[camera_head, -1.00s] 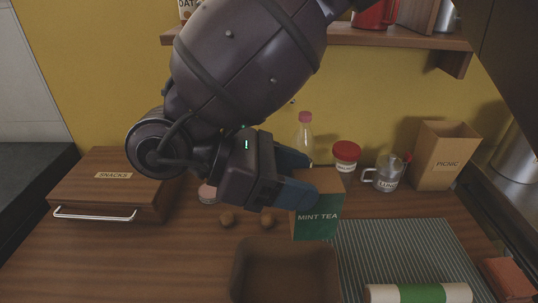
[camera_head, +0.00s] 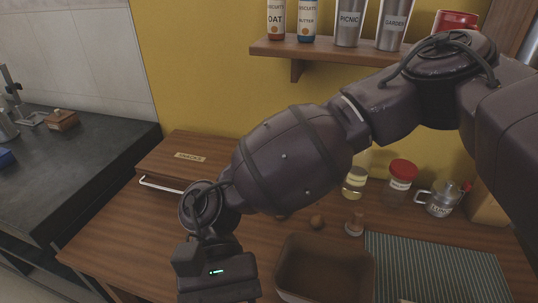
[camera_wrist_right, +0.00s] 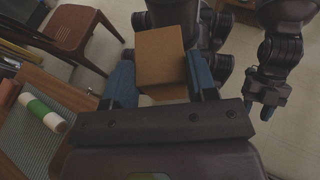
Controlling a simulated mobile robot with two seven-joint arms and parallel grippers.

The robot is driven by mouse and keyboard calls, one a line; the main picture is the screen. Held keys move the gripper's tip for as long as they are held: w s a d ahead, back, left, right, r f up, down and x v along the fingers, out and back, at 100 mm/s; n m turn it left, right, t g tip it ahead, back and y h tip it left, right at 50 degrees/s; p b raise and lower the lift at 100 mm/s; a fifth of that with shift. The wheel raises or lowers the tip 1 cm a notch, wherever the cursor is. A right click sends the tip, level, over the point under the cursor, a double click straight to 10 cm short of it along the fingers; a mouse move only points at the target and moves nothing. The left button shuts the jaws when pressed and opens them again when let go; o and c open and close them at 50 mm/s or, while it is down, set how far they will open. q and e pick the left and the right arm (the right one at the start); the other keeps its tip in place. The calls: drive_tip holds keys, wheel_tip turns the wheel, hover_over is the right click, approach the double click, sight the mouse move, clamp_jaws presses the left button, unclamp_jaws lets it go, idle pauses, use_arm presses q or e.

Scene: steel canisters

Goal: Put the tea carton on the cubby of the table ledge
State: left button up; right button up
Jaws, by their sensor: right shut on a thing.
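The tea carton (camera_wrist_right: 160,55) shows in the right wrist view as a plain brown box between the blue fingers of my right gripper (camera_wrist_right: 161,78), which is shut on it. In the head view my right gripper's body (camera_head: 217,275) is at the bottom left, by the table's front part; its fingers and the carton are out of sight there. In the right wrist view the carton is held off the table, over the floor side. I cannot make out the ledge's cubby.
A brown open bin (camera_head: 325,270) and a striped mat (camera_head: 435,265) are on the wooden table. A SNACKS box (camera_head: 185,158) stands at the back left, jars and a mug (camera_head: 440,200) at the back right. A wall shelf (camera_head: 330,52) holds canisters. A chair (camera_wrist_right: 78,28) stands beyond the table.

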drive_tip(key=a+r+m+y+p, duration=0.1)
drive_tip(key=a+r+m+y, duration=0.3)
drive_tip(key=m+y, duration=0.35)
drive_tip(key=w+d+r+m+t+y+p, duration=0.1)
drive_tip(key=w+r+m+t+y, duration=0.25)
drive_tip(key=w+m+t, duration=0.35)
drive_tip(key=w+d+r+m+t+y+p, duration=0.2)
drive_tip(key=w+m+t+y, duration=0.25)
drive_tip(key=m+t, duration=0.4)
use_arm(q)
wheel_tip(320, 180, up, 6)
drive_tip(key=p, duration=0.3)
drive_tip(key=shift+n+t, duration=0.3)
drive_tip(key=shift+n, duration=0.1)
use_arm(e)
drive_tip(key=w+d+f+m+t+h, duration=0.1)
drive_tip(key=d+f+m+t+h, duration=0.2)
drive_tip(key=d, duration=0.5)
drive_tip(key=w+d+f+m+t+h, duration=0.1)
drive_tip(key=d+f+m+t+h, duration=0.2)
drive_tip(key=d+m, duration=0.4)
drive_tip(key=w+d+f+m+t+h, duration=0.1)
drive_tip(key=d+f+m+t+h, duration=0.2)
drive_tip(key=d, duration=0.8)
drive_tip(key=m+t+h, duration=0.2)
drive_tip(key=h, duration=0.1)
drive_tip(key=shift+d+f+m, duration=0.25)
drive_tip(key=shift+m, duration=0.05)
